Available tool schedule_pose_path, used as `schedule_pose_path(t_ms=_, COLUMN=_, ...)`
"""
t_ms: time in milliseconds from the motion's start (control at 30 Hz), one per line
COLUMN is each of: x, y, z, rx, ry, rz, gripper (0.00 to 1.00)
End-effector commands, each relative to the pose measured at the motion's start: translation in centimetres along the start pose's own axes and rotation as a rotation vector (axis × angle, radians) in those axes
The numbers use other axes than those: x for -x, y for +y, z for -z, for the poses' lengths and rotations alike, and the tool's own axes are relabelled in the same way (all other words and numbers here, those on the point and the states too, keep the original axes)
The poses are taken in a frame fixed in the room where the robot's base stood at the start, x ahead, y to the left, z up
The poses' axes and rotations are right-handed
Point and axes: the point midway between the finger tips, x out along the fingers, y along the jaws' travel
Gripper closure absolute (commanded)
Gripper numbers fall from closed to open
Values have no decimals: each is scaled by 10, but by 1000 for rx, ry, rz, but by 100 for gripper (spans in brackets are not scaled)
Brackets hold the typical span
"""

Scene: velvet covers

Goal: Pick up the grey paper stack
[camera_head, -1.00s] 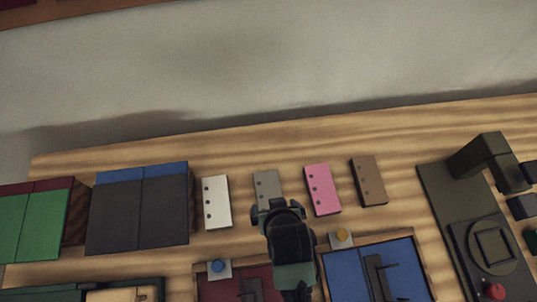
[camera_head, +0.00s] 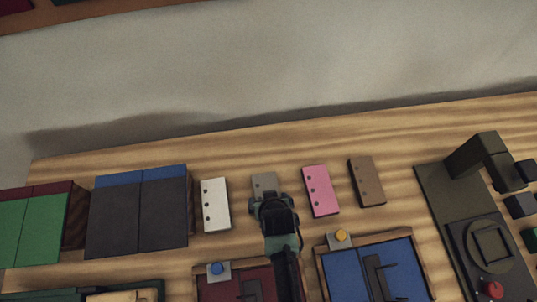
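The grey paper stack (camera_head: 265,182) lies on the wooden table between the white stack and the pink stack. Only its far end shows; my gripper hides the rest. My gripper (camera_head: 270,199) is over the near part of the grey stack, seen from above and behind. Its fingers are hidden or too small to read, so I cannot tell whether they are apart or closed, or whether they touch the stack.
A white stack (camera_head: 215,205) is to the left. A pink stack (camera_head: 321,191) and a brown stack (camera_head: 367,181) are to the right. Dark covers (camera_head: 137,213) lie farther left. Red (camera_head: 222,286) and blue (camera_head: 345,272) trays sit in front. A dark machine (camera_head: 470,215) stands right.

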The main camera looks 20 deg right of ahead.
Motion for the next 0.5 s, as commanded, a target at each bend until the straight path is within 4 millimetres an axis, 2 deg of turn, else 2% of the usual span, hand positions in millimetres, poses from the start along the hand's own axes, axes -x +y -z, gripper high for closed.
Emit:
schedule_pose_path(t_ms=100, x=-6, y=0, z=0, rx=0, ry=0, rz=0, gripper=0)
schedule_pose_path(t_ms=333, x=-7, y=0, z=0, rx=0, ry=1, rz=0, gripper=0)
schedule_pose_path(t_ms=367, x=-7, y=0, z=0, rx=0, ry=1, rz=0, gripper=2)
schedule_pose_path(t_ms=500, x=-7, y=0, z=0, rx=0, ry=0, rz=0, gripper=27)
